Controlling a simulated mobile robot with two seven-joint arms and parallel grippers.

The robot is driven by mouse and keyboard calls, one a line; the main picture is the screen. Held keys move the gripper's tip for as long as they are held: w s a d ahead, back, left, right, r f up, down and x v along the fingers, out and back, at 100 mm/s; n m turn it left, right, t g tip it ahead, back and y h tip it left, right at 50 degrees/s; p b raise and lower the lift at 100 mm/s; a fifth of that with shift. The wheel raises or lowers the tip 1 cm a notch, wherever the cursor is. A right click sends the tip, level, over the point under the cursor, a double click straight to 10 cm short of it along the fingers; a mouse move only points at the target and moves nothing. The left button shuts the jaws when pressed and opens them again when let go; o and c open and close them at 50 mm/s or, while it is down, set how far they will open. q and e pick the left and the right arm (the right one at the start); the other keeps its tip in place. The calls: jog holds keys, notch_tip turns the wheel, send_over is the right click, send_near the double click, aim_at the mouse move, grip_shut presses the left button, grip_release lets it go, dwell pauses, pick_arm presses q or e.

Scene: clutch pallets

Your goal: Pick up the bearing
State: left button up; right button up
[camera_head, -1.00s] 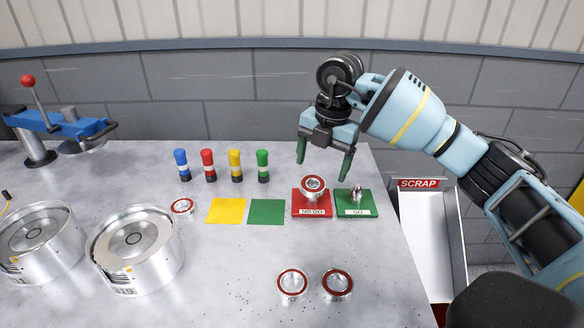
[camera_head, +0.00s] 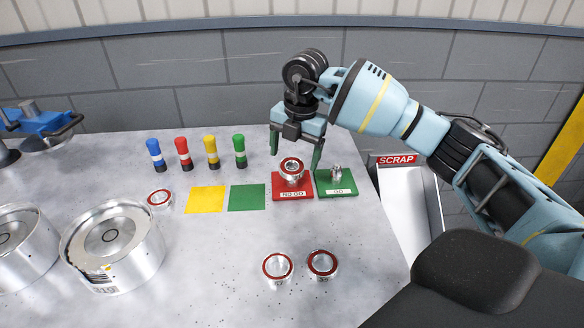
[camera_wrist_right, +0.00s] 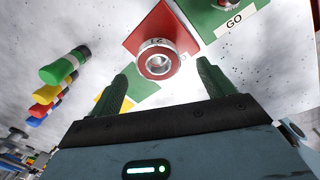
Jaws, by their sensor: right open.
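A red-ringed metal bearing (camera_head: 292,166) sits on the post of the red NO GO block. It also shows in the right wrist view (camera_wrist_right: 158,60), between and just beyond the fingertips. My right gripper (camera_head: 296,155) is open and empty, pointing down just above and behind this bearing, with one green finger to each side. In the right wrist view my right gripper (camera_wrist_right: 162,78) also shows both fingers apart. Three more red-ringed bearings lie on the table: one at the left (camera_head: 160,199) and two at the front (camera_head: 278,267) (camera_head: 322,264). My left gripper is out of view.
The green GO block (camera_head: 336,188) with its metal post stands right of the NO GO block (camera_head: 291,194). Yellow (camera_head: 206,199) and green (camera_head: 247,197) squares and several coloured plug gauges (camera_head: 212,152) are to the left. A SCRAP chute (camera_head: 410,205) is beyond the table's right edge.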

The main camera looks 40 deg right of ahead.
aim_at(292, 168)
jog(key=shift+w+f, duration=0.15)
jog(key=shift+f, duration=0.65)
jog(key=shift+w+f, duration=0.15)
jog(key=shift+f, duration=0.6)
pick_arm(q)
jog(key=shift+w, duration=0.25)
pick_arm(e)
jog(key=shift+r, duration=0.1)
jog(key=c, duration=1.3)
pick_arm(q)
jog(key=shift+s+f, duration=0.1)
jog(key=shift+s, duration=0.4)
pick_arm(e)
jog(key=shift+r, duration=0.1)
